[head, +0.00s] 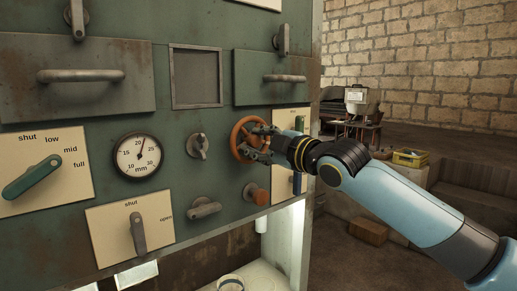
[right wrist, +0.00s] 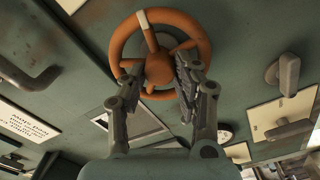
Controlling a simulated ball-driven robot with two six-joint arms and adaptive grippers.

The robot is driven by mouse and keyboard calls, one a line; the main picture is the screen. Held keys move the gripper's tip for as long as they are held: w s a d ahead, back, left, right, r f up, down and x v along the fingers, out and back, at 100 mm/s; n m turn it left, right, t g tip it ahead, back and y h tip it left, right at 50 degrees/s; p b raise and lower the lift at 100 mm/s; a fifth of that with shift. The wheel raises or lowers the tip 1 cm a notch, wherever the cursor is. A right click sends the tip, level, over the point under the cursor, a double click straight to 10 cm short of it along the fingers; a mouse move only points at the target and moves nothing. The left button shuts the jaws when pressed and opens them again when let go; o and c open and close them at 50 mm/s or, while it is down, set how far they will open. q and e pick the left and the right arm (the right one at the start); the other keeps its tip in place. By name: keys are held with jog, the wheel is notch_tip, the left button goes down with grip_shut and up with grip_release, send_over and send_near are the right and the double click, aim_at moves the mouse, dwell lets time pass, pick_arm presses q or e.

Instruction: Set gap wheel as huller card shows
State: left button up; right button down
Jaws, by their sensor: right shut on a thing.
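The orange hand wheel (head: 237,140) is mounted on the green machine panel, right of the round mm dial (head: 138,156). The dial's needle points up and slightly right. My right gripper (head: 262,143) is at the wheel, its arm coming in from the right. In the right wrist view the fingers (right wrist: 158,82) are closed on the hub of the wheel (right wrist: 203,42). One spoke has a pale mark, at the top there. A white card with print (right wrist: 22,125) shows at the left of that view; its text is too small to read surely. My left gripper is out of view.
A small grey knob (head: 198,146) sits left of the wheel and an orange-red knob (head: 256,194) below it. A green lever (head: 33,176) and a grey lever (head: 138,232) are on cream plates. Drawer-like doors with handles (head: 80,76) are above. A cluttered bench stands behind right.

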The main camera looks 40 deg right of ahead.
jog(key=shift+f+n+b, duration=0.15)
jog(key=shift+n+b, duration=0.3)
jog(key=shift+n, duration=0.85)
jog(key=c, duration=1.3)
grip_release()
jog(key=shift+o, duration=0.2)
jog(key=s, duration=0.7)
jog(key=shift+s+d, duration=0.25)
jog(key=shift+d, duration=0.05)
